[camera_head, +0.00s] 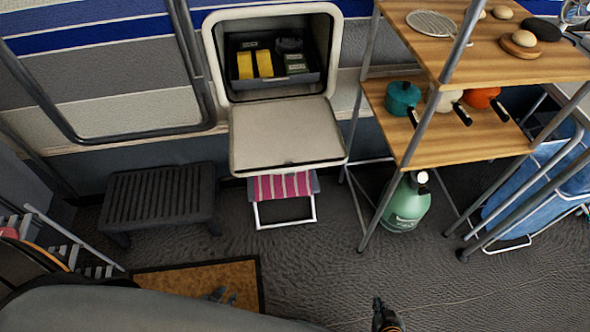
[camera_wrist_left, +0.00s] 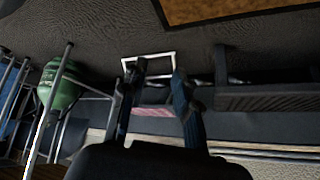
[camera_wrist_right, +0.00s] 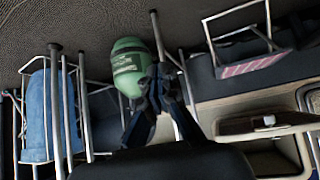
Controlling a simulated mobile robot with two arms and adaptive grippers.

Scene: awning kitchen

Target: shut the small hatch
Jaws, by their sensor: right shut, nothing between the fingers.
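The small hatch (camera_head: 287,132) is a pale panel hinged at the bottom of a white-framed opening in the van wall. It is open, folded down and out to roughly level. It also shows at the right of the right wrist view (camera_wrist_right: 265,125). Inside the opening sits a dark tray (camera_head: 272,80) with yellow packets. My left gripper (camera_head: 222,297) is low at the front over the doormat, apart from the hatch; its fingers are spread and empty in the left wrist view (camera_wrist_left: 153,76). My right gripper (camera_head: 385,312) is at the bottom edge, shut and empty, apart from the hatch.
A pink-striped folding stool (camera_head: 284,187) stands under the hatch. A dark step (camera_head: 160,198) is at left. A wooden shelf rack (camera_head: 440,145) with pots stands close right of the hatch, a green bottle (camera_head: 407,205) beneath it. The floor in front is mostly clear.

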